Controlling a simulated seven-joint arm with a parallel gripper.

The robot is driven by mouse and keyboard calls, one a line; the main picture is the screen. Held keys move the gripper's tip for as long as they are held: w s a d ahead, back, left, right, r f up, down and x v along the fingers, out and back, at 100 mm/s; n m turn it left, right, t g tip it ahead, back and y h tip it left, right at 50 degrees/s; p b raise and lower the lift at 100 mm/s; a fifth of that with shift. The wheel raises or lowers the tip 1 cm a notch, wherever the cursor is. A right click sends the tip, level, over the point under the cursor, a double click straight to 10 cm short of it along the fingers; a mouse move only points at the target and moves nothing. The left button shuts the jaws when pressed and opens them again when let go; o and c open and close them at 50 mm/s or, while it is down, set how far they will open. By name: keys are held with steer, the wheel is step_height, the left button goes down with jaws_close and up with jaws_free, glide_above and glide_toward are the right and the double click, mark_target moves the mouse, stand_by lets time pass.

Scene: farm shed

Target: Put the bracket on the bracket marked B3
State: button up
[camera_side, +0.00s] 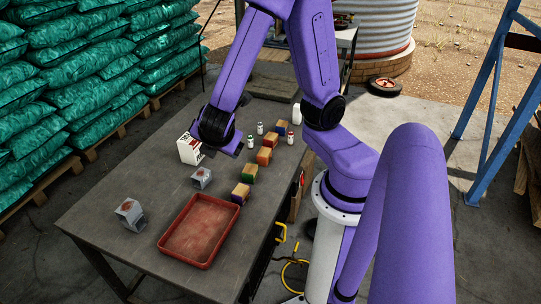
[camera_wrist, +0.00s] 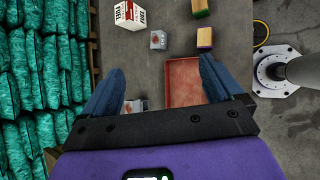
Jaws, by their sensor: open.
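Two grey brackets stand apart on the table. One bracket (camera_side: 201,178) is between the white box and the red tray; it shows in the wrist view (camera_wrist: 158,40) beyond my fingertips, with a reddish mark. The other bracket (camera_side: 130,213) is left of the tray, nearer the side camera; in the wrist view (camera_wrist: 136,105) it is partly hidden by my left finger. I cannot read B3 on either. My gripper (camera_wrist: 161,68) is open and empty, above the table; in the side view my arm mostly hides it.
A red tray (camera_side: 164,250) lies near the table's near end. A white box (camera_side: 187,150) stands beside my wrist. Several coloured blocks (camera_side: 241,194) line the right side, with small bottles (camera_side: 260,128) farther back. Bare table (camera_side: 95,200) is at left.

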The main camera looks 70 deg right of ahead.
steer(key=s+a+r+m+g+y, duration=0.1)
steer(key=s+a+m+g+y, duration=0.1)
steer(key=s, duration=0.5)
steer(key=s+a+r+m+g+y, duration=0.2)
steer(key=s+y, duration=0.3)
steer(key=s, duration=0.3)
steer(key=shift+r+m+g, duration=0.2)
steer(key=shift+m+g, duration=0.2)
steer(key=shift+m, duration=0.2)
steer(key=shift+a, duration=0.1)
